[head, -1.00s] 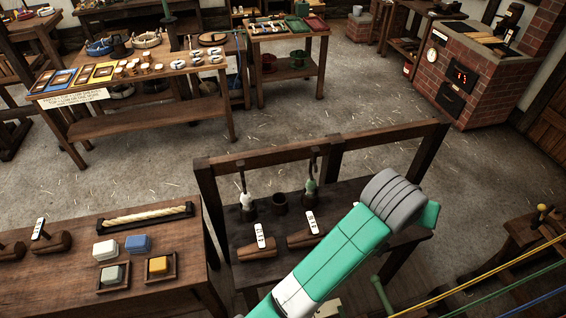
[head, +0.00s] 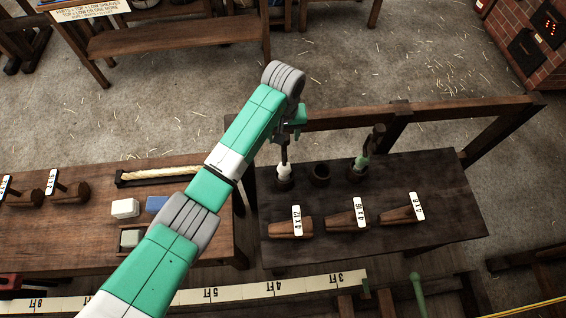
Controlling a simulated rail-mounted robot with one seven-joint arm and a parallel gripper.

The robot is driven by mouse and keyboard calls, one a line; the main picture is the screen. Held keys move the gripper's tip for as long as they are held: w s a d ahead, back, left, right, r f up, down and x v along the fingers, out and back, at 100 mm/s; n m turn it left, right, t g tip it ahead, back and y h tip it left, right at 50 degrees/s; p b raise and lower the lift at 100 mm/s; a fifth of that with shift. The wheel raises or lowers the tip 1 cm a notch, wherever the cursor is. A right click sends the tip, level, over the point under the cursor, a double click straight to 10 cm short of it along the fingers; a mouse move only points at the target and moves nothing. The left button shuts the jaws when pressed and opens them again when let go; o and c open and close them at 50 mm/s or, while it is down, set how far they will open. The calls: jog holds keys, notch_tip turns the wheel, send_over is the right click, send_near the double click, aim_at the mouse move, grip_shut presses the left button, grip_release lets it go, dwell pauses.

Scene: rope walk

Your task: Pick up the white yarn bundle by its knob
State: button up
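The white yarn bundle (head: 284,170) stands in a dark cup on the dark wooden bench, left of an empty cup (head: 320,174). A dark upright piece shows just above the bundle; I cannot tell whether it is the knob, a hook or my finger. My gripper (head: 287,136) is at the end of the green and white arm, over the white bundle. It points down and is partly hidden by my wrist. Its fingers are too small and dark to show whether they are apart or touching the knob. A green-topped bundle (head: 360,164) stands in another cup to the right.
Wooden tops with labels, among them one marked 4 x 12 (head: 290,226), lie on the bench in front of the cups. A wooden rail (head: 330,117) runs behind the cups. A left table holds a rope in a tray (head: 150,176) and small blocks.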

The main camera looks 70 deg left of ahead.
jog(key=f, duration=0.5)
jog(key=shift+w+a, duration=0.2)
grip_shut()
